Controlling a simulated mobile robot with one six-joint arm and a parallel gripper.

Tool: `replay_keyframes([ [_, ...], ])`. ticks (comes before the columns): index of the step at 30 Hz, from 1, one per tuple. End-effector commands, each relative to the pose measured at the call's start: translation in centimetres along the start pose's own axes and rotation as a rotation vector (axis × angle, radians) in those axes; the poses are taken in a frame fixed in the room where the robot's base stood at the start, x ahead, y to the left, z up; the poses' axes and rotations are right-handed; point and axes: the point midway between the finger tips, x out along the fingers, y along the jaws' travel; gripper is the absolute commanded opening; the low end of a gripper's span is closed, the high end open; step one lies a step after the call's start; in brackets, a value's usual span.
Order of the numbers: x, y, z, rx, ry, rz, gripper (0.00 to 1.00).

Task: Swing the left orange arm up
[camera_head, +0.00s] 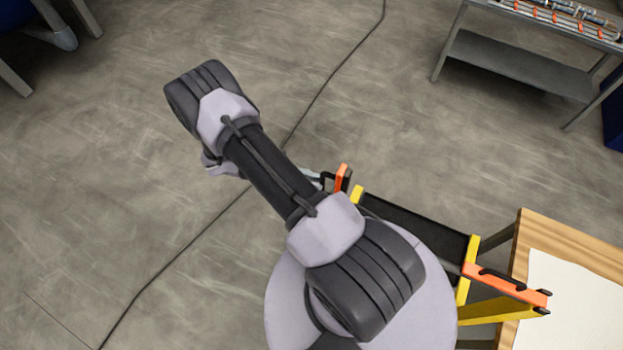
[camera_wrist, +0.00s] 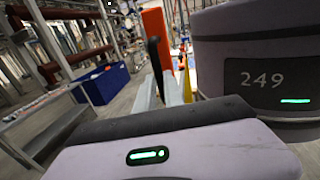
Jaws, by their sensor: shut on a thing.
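The left orange arm (camera_head: 342,177) stands at the left end of the yellow and black frame in the head view, seen short from above. In the wrist view the orange arm (camera_wrist: 157,32) rises upright in the upper middle, with a black handle (camera_wrist: 153,53) along it. My gripper (camera_head: 322,180) is at this handle in the head view, partly hidden by my own arm. In the wrist view my grey gripper fingers (camera_wrist: 158,92) are closed at the lower part of the black handle. The exact contact is small and partly hidden.
A second orange arm (camera_head: 505,284) sits at the frame's right end, beside a wooden table (camera_head: 567,236). The frame's dark panel (camera_head: 415,222) spans between its yellow posts. A grey bench (camera_head: 520,65) stands at the upper right. The floor on the left is open, crossed by a cable.

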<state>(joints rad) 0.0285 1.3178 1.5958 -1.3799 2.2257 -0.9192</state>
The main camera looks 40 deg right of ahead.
Motion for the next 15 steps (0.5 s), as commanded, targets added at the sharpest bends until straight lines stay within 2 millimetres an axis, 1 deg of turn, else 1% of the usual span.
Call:
replay_keyframes([
  [1,-0.01,0.01,-0.06,-0.001,0.001,0.0,0.0],
  [2,-0.02,0.01,-0.06,-0.001,0.001,0.0,0.14],
  [3,-0.02,0.01,-0.05,-0.001,0.001,0.0,0.22],
  [5,-0.02,0.01,-0.05,0.0,0.001,0.0,0.34],
  [13,-0.04,0.01,-0.02,0.0,0.002,0.0,0.34],
  [15,-0.47,0.03,-0.11,0.002,0.002,0.001,0.34],
])
